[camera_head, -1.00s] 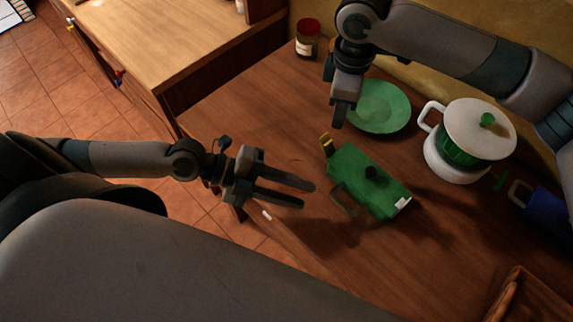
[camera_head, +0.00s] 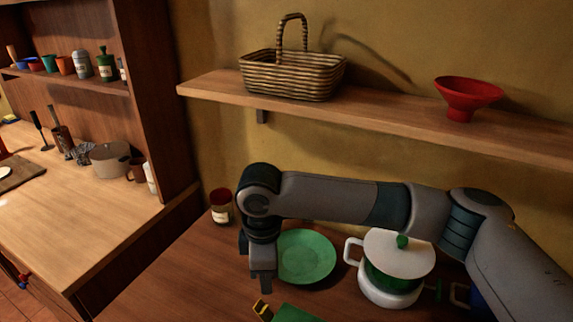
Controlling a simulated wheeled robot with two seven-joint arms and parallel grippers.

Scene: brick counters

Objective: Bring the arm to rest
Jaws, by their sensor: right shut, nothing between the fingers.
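My right arm reaches in from the right, over the back of the brown counter (camera_head: 165,280). Its gripper (camera_head: 262,286) points down, shut and empty, just left of a green plate (camera_head: 308,257). A green object with a yellow tip (camera_head: 290,314) lies below the gripper, mostly cut off by the bottom edge of the picture. My left gripper is out of the picture.
A white pot with a lid (camera_head: 398,252) stands right of the plate, close under my right forearm. A wall shelf (camera_head: 390,113) above holds a wicker basket (camera_head: 292,75) and a red funnel (camera_head: 467,97).

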